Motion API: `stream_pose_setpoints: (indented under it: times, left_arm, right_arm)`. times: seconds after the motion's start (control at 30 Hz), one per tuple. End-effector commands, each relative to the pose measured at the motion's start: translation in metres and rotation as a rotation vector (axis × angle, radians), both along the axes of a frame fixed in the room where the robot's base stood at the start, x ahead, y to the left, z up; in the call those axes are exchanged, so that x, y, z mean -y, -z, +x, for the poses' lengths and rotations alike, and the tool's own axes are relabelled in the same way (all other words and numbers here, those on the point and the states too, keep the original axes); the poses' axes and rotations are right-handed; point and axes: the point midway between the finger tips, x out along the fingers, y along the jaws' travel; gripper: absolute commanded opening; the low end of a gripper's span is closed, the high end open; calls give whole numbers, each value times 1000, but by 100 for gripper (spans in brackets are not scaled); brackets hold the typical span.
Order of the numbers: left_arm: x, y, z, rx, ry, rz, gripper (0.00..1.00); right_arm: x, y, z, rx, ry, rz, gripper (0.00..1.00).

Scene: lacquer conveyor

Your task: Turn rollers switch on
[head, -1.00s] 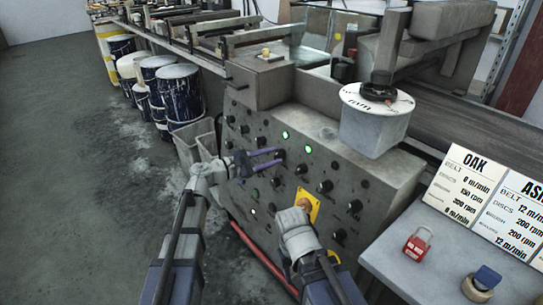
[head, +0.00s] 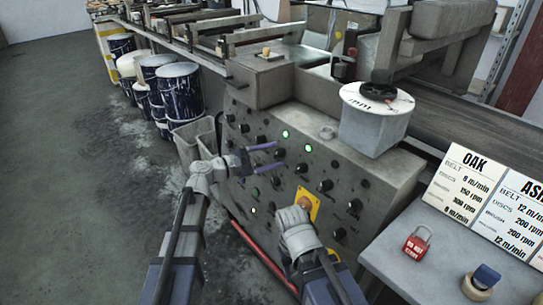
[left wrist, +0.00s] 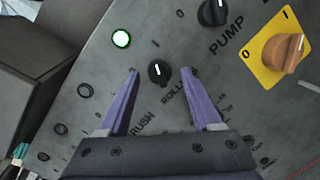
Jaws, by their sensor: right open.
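The rollers switch is a small black knob (left wrist: 159,73) on the grey control panel (head: 385,185). The lettering beside it in the left wrist view begins "ROLL", partly hidden by a finger. A white mark shows on the knob's upper part; its exact setting is hard to tell. My left gripper (head: 281,153) is open at the panel, and its purple fingers (left wrist: 160,72) stand on either side of this knob, with gaps to it. My right gripper (head: 298,216) is low at the panel, near the yellow switch plate; its fingers are hard to make out.
A lit green lamp (left wrist: 121,38) is left of the knob. The PUMP knob (left wrist: 212,12) and an orange knob (left wrist: 284,53) on a yellow plate are close by. A white pot (head: 376,122) stands on the panel's top. A red padlock (head: 417,244) lies on the right table.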

Motion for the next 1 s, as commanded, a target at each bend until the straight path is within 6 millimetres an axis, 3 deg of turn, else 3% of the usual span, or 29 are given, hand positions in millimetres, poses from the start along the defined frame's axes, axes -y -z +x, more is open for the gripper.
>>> stream_pose_setpoints:
  times: [0.27,0.7,1.0]
  left_arm:
    - [-2,0,-1,-1,-2,0,67]
    - [-55,-7,-34,0,-3,0,67]
    - [-67,-7,-41,0,-1,-1,67]
  right_arm:
    - [0,0,0,0,0,0,50]
    - [0,-6,0,0,0,1,50]
    - [0,-7,0,0,0,1,50]
